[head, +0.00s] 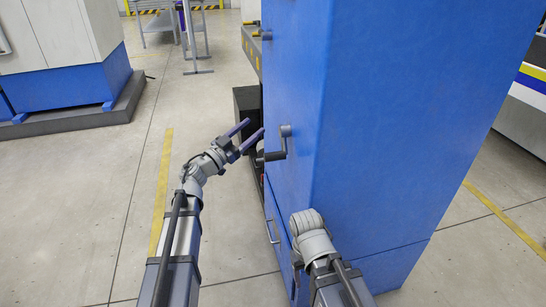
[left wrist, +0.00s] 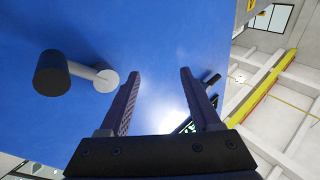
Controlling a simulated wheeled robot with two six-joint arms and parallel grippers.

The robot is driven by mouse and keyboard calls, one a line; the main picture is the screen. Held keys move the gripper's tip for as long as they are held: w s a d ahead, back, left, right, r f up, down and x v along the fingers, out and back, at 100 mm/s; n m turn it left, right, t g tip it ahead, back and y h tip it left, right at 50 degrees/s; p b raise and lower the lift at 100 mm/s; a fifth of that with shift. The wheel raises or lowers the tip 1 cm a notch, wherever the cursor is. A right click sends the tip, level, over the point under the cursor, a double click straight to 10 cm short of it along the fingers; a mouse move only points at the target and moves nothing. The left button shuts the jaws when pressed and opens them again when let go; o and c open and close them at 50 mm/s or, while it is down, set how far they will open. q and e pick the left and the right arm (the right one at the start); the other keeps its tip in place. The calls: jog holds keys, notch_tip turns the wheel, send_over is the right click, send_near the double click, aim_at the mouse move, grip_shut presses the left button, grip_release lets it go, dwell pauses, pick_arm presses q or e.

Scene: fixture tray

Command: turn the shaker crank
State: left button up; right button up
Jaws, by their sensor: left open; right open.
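The shaker crank (head: 284,142) sits on the left face of the tall blue cabinet (head: 400,110). Its grey arm hangs down from the hub, and its dark handle sticks out to the left. My left gripper (head: 256,127) is open and empty, its fingers just left of the crank. In the left wrist view the crank's dark handle (left wrist: 51,73) and grey arm lie left of my open left gripper (left wrist: 160,74), outside its jaws and apart from them. My right arm reaches up at the cabinet's front lower corner; its gripper fingers do not show.
A loop handle (head: 271,230) is low on the cabinet's left face. A dark box (head: 246,108) stands behind the left gripper. Another blue-and-white machine (head: 65,60) stands at the far left. The floor left of my left arm is clear.

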aim_at(273, 157)
pick_arm(q)
jog(key=s+f+m+g+h, duration=0.45)
jog(key=s+g, duration=0.35)
jog(key=g, duration=0.3)
jog(key=shift+m, duration=0.45)
jog(key=shift+f+x, duration=0.15)
jog(key=shift+x, duration=1.15)
jog(key=shift+f+x, duration=0.15)
jog(key=shift+x, duration=1.15)
jog(key=shift+f+x, duration=0.2)
jog(key=shift+x, duration=1.05)
jog(key=shift+s, duration=0.1)
jog(key=shift+d, duration=0.1)
grip_shut()
